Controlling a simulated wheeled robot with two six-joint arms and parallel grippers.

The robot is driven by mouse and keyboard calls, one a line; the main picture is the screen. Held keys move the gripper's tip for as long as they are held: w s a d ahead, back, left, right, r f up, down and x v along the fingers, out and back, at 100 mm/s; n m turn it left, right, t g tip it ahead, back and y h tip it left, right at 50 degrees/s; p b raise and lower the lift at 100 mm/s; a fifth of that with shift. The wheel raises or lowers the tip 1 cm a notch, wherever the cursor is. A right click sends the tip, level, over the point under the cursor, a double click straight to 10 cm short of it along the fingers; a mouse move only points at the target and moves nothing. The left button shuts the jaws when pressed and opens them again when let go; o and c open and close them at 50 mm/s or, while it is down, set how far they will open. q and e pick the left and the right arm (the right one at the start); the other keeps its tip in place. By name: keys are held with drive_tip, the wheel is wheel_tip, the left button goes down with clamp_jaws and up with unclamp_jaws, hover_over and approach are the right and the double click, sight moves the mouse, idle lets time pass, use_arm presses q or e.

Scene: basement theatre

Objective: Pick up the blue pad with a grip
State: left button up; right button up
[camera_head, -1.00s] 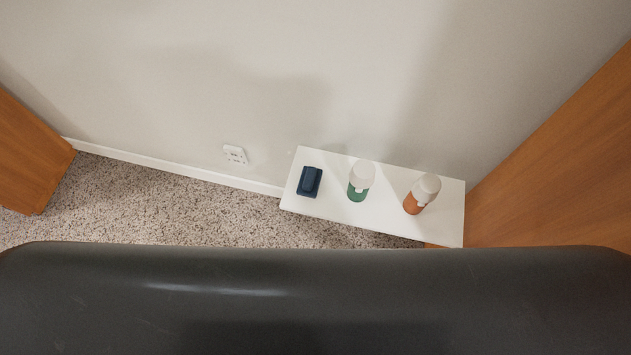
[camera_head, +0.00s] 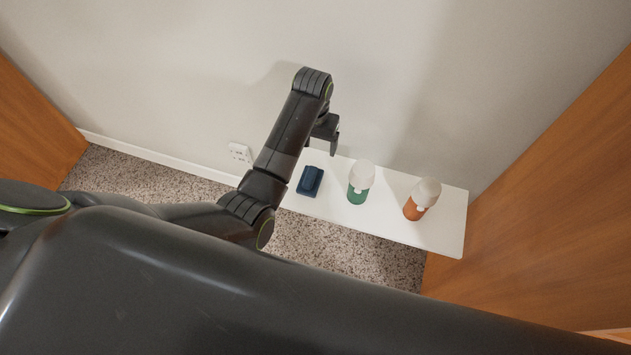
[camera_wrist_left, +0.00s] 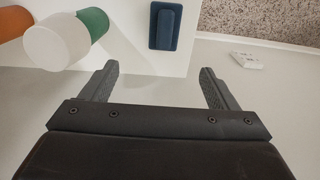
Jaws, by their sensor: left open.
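The blue pad (camera_head: 310,181) with a raised grip on top lies flat on the left part of a white shelf (camera_head: 398,222). My left gripper (camera_head: 332,140) is above the shelf, by the wall and apart from the pad. In the left wrist view the pad (camera_wrist_left: 166,27) is ahead of the fingertips, about between them. My left gripper (camera_wrist_left: 155,78) is open there, with nothing between its two fingers. My right gripper is in neither view.
A green bottle with a white cap (camera_head: 359,190) stands right of the pad, and an orange one (camera_head: 415,208) farther right. A wall socket (camera_head: 240,152) is left of the shelf. Wooden panels (camera_head: 560,180) border the right side.

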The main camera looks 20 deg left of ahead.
sight(310, 175)
use_arm(q)
wheel_tip(310, 175, down, 12)
drive_tip(key=shift+a+r+b, duration=0.1)
drive_tip(key=shift+r+b, duration=0.15)
drive_tip(key=shift+b, duration=0.85)
drive_tip(key=shift+s+f, duration=0.1)
drive_tip(key=shift+f, duration=0.35)
drive_tip(key=f, duration=0.2)
drive_tip(key=f+b, duration=0.1)
drive_tip(key=shift+s+a+f, duration=0.3)
drive_tip(key=shift+a, duration=0.05)
drive_tip(key=shift+f, duration=0.6)
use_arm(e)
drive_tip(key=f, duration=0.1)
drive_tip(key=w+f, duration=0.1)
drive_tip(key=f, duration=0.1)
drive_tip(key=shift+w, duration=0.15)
